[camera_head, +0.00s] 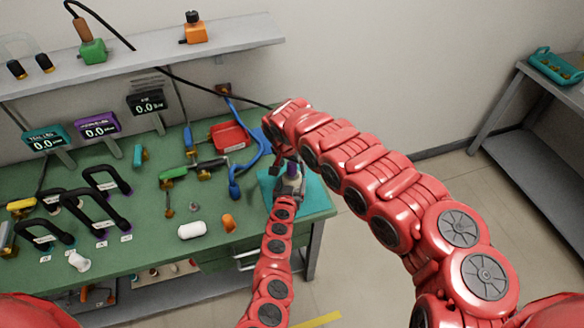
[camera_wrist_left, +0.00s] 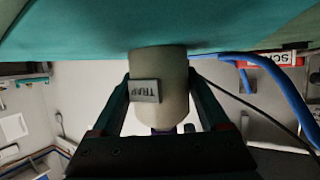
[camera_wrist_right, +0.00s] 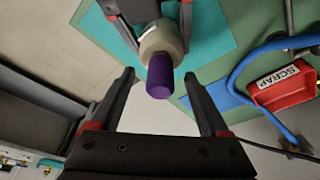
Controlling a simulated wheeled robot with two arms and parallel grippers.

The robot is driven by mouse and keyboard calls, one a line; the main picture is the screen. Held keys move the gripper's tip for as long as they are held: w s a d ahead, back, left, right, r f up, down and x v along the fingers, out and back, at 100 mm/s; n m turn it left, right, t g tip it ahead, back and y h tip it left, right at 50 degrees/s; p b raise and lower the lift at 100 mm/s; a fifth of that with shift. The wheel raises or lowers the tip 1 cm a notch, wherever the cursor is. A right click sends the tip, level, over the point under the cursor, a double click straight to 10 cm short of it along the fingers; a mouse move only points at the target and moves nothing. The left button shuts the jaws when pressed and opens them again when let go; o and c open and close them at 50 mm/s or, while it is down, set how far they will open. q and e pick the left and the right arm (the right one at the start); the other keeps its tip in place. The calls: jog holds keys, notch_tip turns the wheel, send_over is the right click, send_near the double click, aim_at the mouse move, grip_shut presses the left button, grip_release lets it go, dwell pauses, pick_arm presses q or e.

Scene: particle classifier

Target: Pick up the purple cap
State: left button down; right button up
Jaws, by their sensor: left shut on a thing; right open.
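The purple cap (camera_wrist_right: 160,76) sits on the end of a pale rounded jar in the right wrist view. The jar (camera_wrist_left: 160,85) carries a "TRAP" label in the left wrist view. My left gripper (camera_wrist_left: 160,92) is shut on the jar, which stands at the teal mat (camera_wrist_right: 215,45). My right gripper (camera_wrist_right: 165,85) is open, with its two fingers on either side of the cap and apart from it. In the head view the cap (camera_head: 292,169) shows small above my left gripper (camera_head: 290,182); my right arm hides my right gripper there.
A red SCRAP tray (camera_head: 230,137) and a blue hose (camera_head: 258,150) lie beside the mat on the green bench. A white cylinder (camera_head: 192,230) and an orange piece (camera_head: 229,223) lie nearer the bench's front edge. Several black handles stand at left.

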grip_shut()
dwell(0.3)
jog(key=shift+r, duration=0.15)
notch_tip(320, 180, up, 10)
jog(key=shift+f, duration=0.1)
